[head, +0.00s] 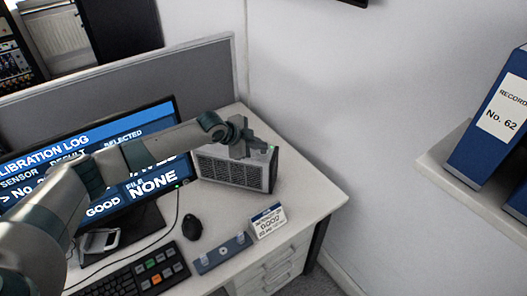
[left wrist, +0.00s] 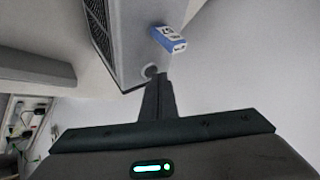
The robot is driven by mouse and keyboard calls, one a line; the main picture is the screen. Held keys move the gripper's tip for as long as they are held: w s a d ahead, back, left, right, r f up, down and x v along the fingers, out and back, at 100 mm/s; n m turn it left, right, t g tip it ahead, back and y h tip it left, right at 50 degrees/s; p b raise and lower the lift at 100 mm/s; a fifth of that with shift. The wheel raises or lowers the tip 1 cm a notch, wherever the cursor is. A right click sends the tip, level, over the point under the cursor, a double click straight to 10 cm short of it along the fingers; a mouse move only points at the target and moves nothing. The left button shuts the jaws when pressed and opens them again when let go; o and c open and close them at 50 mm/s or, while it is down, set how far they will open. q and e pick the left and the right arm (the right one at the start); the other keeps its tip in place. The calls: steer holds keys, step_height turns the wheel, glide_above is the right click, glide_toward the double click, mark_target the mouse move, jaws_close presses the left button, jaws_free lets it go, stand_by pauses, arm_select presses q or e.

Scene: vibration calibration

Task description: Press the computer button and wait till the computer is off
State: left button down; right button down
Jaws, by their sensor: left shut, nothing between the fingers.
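The computer (head: 228,172) is a grey box with a grille front, standing on the desk beside the monitor. The monitor (head: 140,185) is lit and shows a blue calibration log. My left gripper (head: 265,147) is shut and empty, with its fingertips at the computer's top right corner. My right gripper is not in view.
The keyboard (head: 140,276), mouse (head: 192,227), a blue holder (head: 222,252) and a small card sign (head: 268,221) lie on the desk. Blue binders (head: 490,125) stand on a shelf at right.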

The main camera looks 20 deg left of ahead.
arm_select(q)
steer(key=shift+f, duration=0.25)
steer(key=shift+r, duration=0.2)
stand_by(0.4)
steer(key=shift+r+p, duration=0.65)
step_height(320, 180, up, 5)
steer(key=p, duration=0.4)
stand_by(1.0)
